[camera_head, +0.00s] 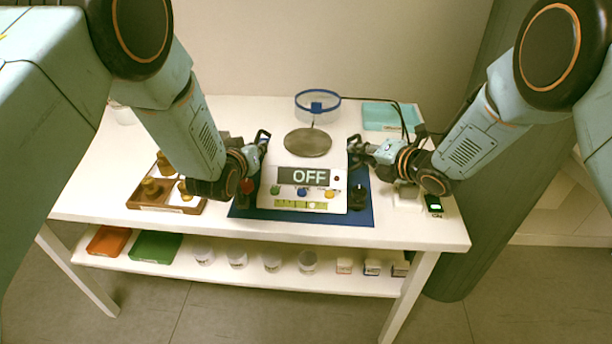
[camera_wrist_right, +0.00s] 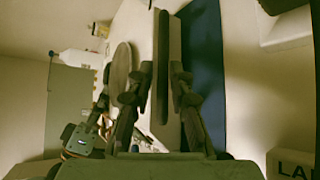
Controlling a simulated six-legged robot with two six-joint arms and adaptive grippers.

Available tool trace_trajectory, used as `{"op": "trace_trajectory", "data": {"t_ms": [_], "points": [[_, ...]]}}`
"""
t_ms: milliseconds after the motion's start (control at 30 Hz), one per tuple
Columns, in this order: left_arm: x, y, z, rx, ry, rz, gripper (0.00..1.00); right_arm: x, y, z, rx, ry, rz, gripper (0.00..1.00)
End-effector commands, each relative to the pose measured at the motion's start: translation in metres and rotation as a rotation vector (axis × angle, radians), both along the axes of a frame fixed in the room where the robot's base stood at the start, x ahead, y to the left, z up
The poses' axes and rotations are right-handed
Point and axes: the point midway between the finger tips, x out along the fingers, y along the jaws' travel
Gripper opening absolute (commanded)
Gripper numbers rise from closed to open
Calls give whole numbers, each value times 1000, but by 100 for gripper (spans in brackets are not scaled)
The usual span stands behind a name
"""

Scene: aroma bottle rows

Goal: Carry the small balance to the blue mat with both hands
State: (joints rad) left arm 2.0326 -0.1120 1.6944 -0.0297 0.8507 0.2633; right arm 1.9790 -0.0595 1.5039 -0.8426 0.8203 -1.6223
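The small balance (camera_head: 318,172) is a white box with a round metal pan (camera_head: 308,142), a display reading OFF and coloured buttons. Its front part lies over the blue mat (camera_head: 361,208); I cannot tell if it touches it. My left gripper (camera_head: 262,150) is at its left side, fingers apart. My right gripper (camera_head: 357,152) is at its right side. In the right wrist view the right gripper's fingers (camera_wrist_right: 161,75) stand on either side of a dark bar (camera_wrist_right: 162,50) on the balance's side, with gaps beside it. The blue mat (camera_wrist_right: 205,70) shows beyond them.
A blue-rimmed clear dish (camera_head: 317,106) and a teal box (camera_head: 386,117) stand behind. A small device with a green light (camera_head: 434,205) is at right. A lower shelf (camera_head: 330,281) holds jars and boxes.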

Motion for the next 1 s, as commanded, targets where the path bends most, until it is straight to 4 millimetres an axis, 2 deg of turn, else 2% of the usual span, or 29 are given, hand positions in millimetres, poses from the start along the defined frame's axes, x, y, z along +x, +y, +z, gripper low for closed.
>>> {"op": "trace_trajectory", "data": {"t_ms": [100,467,667,1000], "points": [[0,1,0,-1,-1,2,33,0,0,0,1,1,0,33],[-3,2,2,-3,0,4,33,0,-1,-1,1,2,-4,33],[-25,4,11,-1,1,5,33,0,-2,0,1,2,-4,33],[-76,10,32,-3,1,4,33,0,-2,0,0,2,-5,33]]}}
